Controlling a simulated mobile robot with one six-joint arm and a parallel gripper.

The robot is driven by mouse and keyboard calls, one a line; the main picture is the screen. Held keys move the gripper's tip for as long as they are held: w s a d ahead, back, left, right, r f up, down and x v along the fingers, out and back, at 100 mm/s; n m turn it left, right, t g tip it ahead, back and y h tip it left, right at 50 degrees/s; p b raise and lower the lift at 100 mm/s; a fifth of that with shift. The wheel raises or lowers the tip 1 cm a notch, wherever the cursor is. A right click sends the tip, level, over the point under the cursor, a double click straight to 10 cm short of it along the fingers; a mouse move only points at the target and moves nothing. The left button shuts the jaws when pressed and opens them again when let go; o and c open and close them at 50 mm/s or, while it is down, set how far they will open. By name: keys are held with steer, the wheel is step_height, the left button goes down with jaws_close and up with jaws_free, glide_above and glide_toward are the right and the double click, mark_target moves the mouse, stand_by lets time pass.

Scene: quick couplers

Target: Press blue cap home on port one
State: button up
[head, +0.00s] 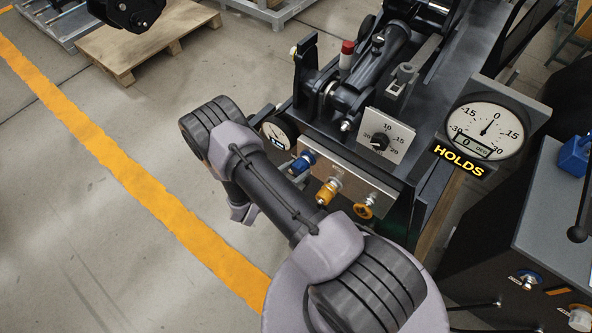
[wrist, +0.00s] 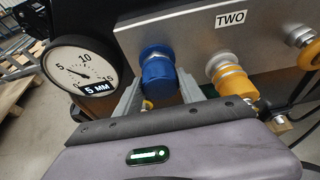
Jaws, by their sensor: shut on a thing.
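The blue cap (wrist: 158,78) is at the left end of the metal port panel (wrist: 195,42), left of the port labelled TWO. My gripper (wrist: 159,88) is shut on it, one finger on each side. The cap's upper end is against or very near the panel; I cannot tell whether it is fully seated. No label for port one is readable. In the head view the blue cap (head: 303,161) shows beside my arm, which mostly hides my fingers. A round dial (wrist: 82,72) left of the cap has a display reading 5 MM.
A yellow coupler (wrist: 232,80) sits close right of my gripper, under the TWO label. An orange ring (head: 364,207) hangs farther right. A knob plate (head: 386,135) and a gauge marked HOLDS (head: 486,130) stand above. Open floor lies left.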

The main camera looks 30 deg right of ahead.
steer(key=shift+w+d, duration=0.15)
steer(key=shift+d, duration=0.05)
steer(key=o, duration=1.2)
steer(key=shift+r, duration=0.1)
steer(key=p+v, duration=0.4)
steer(key=v, duration=1.3)
steer(key=shift+a, duration=0.15)
